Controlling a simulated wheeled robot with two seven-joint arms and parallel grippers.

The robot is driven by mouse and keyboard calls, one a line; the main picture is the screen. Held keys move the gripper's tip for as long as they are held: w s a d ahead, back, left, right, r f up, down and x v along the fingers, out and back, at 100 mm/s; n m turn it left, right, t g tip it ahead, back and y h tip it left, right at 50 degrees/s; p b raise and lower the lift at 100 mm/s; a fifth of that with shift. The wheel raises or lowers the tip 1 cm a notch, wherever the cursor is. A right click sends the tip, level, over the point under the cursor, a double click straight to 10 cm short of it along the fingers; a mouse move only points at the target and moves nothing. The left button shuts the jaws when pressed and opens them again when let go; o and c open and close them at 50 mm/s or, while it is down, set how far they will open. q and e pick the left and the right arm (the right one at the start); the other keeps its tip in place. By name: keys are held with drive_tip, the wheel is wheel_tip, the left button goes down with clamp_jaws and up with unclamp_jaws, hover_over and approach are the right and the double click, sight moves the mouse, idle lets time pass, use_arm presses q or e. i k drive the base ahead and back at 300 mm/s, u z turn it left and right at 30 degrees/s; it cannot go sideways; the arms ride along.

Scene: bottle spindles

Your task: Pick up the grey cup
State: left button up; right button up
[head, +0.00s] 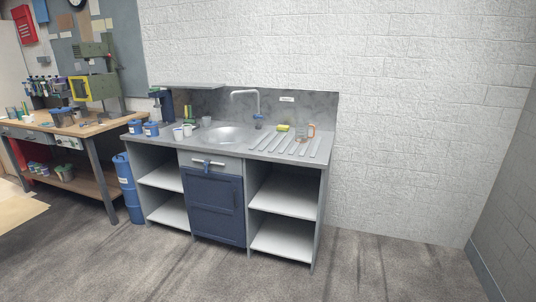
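Small cups stand on the counter (160,143) left of the sink. A pale cup (178,134) is near the front, with another whitish cup (187,129) touching or just behind it. A small grey cup (206,121) stands farther back, at the sink's rear left edge. At this size I cannot tell for sure which one is the grey cup. Neither of my grippers is in view.
The counter holds a sink (226,134), a tap (246,97), blue-labelled tins (151,129), a yellow sponge (283,128) and a reddish clear mug (311,130). A workbench (95,127) and blue drum (128,188) stand left. Floor in front is clear.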

sight(207, 122)
drive_tip(key=u, duration=0.15)
drive_tip(key=i, duration=1.65)
drive_tip(key=u, duration=0.3)
